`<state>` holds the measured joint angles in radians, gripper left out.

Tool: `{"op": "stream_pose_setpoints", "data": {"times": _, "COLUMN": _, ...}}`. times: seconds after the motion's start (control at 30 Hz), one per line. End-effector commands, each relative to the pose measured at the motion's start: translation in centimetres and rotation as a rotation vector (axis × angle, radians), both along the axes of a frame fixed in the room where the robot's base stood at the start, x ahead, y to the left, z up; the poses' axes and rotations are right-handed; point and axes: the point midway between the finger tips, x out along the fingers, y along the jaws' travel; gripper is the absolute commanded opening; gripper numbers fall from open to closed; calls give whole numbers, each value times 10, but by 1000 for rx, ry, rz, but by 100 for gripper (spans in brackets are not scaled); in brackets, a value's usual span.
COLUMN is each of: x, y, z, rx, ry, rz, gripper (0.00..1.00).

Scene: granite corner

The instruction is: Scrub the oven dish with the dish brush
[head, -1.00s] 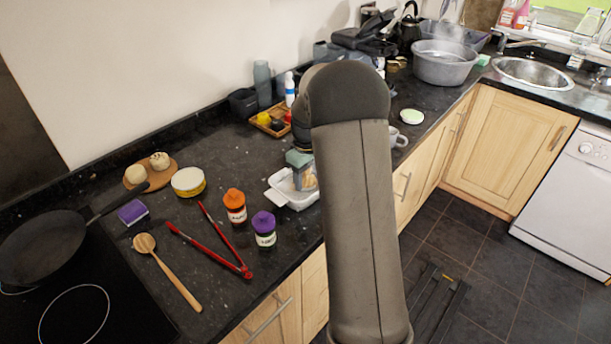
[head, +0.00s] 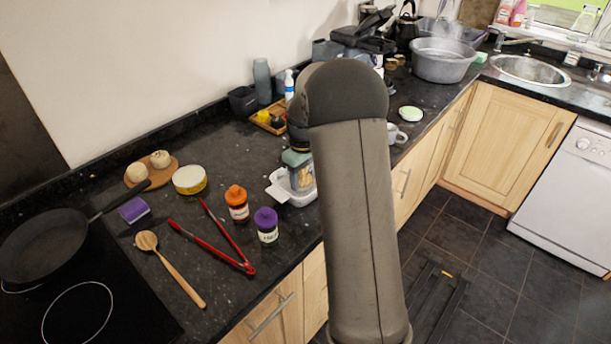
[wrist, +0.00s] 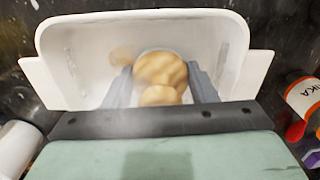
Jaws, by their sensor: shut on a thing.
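The white oven dish (wrist: 75,55) fills the upper part of the wrist view, with a handle tab on each side and some brownish marks inside. In the head view the dish (head: 281,190) sits on the dark counter, partly hidden behind my arm. My gripper (wrist: 162,88) is shut on the dish brush (wrist: 160,68), a round pale wooden piece between the two grey fingers. The brush is over the inside of the dish. Its lower end is hidden, so I cannot tell whether it touches the dish floor. The gripper also shows in the head view (head: 301,176).
A cup (head: 395,134) is to the right. The counter's front edge is close to the dish.

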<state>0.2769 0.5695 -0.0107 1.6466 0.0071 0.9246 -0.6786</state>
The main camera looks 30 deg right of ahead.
Motion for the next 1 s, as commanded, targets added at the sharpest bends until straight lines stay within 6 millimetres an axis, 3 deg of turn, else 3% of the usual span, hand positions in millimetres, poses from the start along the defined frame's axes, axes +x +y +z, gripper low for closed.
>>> {"op": "stream_pose_setpoints", "data": {"times": 0.1, "x": 0, "y": 2, "z": 7, "rx": 1, "ry": 1, "rz": 2, "gripper": 33}}
{"op": "stream_pose_setpoints", "data": {"times": 0.17, "x": 1, "y": 3, "z": 25, "rx": 0, "ry": -4, "rz": 3, "gripper": 33}}
{"op": "stream_pose_setpoints", "data": {"times": 0.7, "x": 1, "y": 6, "z": 71, "rx": 0, "ry": 0, "rz": 9, "gripper": 33}}
{"op": "stream_pose_setpoints", "data": {"times": 1.0, "x": 1, "y": 7, "z": 81, "rx": 0, "ry": 0, "rz": 11, "gripper": 33}}
